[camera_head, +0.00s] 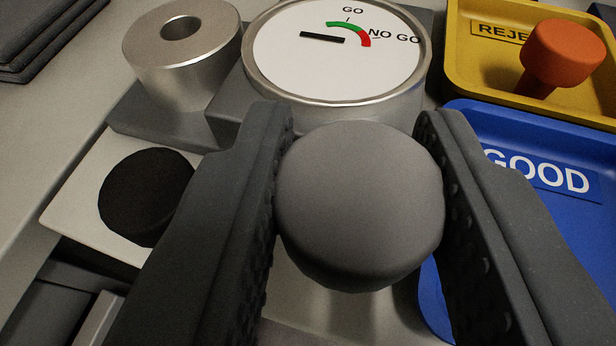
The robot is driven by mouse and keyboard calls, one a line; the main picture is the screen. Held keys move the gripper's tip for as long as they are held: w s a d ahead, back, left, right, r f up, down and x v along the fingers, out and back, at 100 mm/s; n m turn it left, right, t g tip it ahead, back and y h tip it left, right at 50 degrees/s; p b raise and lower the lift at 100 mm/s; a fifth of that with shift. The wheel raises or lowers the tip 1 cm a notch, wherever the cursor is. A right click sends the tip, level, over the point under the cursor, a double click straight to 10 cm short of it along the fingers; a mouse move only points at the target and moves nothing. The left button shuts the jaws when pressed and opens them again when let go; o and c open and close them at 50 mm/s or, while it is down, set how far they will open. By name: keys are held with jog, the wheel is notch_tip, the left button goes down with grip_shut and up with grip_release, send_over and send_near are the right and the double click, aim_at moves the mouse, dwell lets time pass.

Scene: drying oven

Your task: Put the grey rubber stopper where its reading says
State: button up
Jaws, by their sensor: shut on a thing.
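The grey rubber stopper (360,205) is between the two dark fingers of my gripper (358,190), which are shut on it. Its rounded top faces me; its lower part is mostly hidden. A round white dial (290,60) beyond it has a green arc marked GO and a red arc marked NO GO. A short black bar lies nearly level on the dial, its right end towards the red arc but short of it; I cannot tell which end points. A blue tray (600,235) marked GOOD is at right. A yellow tray (460,70), its label partly hidden and starting "REJE", is behind it.
An orange stopper (565,55) stands in the yellow tray. A metal cylinder (215,60) with a central hole stands left of the dial. A black round patch (145,195) is on a white plate (75,205) at left. The blue tray's visible floor looks empty.

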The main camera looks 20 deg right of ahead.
aim_at(346, 248)
jog(key=shift+f+b, duration=0.55)
jog(key=shift+f, duration=1.2)
jog(key=shift+f, duration=0.1)
jog(key=o, duration=0.7)
jog(key=shift+o, duration=0.2)
jog(key=p+v, duration=0.1)
jog(key=v, duration=1.1)
jog(key=shift+p, duration=0.35)
